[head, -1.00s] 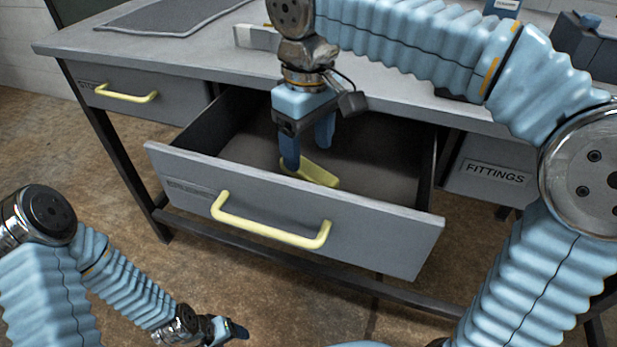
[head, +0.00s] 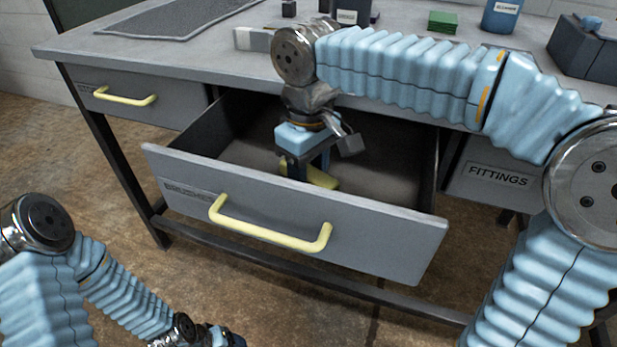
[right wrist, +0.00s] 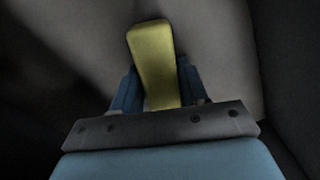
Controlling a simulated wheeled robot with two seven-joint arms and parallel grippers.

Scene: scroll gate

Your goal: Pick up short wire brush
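The short wire brush shows as a yellow handle (head: 322,178) lying in the open drawer (head: 385,238). It also shows in the right wrist view (right wrist: 153,60); I see no bristles. My right gripper (head: 308,168) points down inside the drawer at the brush. In the right wrist view its two blue fingers (right wrist: 158,88) stand on either side of the handle, close to its edges. I cannot tell whether they touch or grip it. My left gripper (head: 222,338) hangs low at the bottom edge of the head view, away from the drawer, with its fingers mostly cut off.
The drawer front has a yellow handle (head: 268,232) and side walls around the right gripper. A shut drawer (head: 140,105) is on the left, and a FITTINGS drawer (head: 490,185) on the right. The bench top holds a grey mat (head: 180,15), a green block (head: 443,21) and a blue container (head: 500,15).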

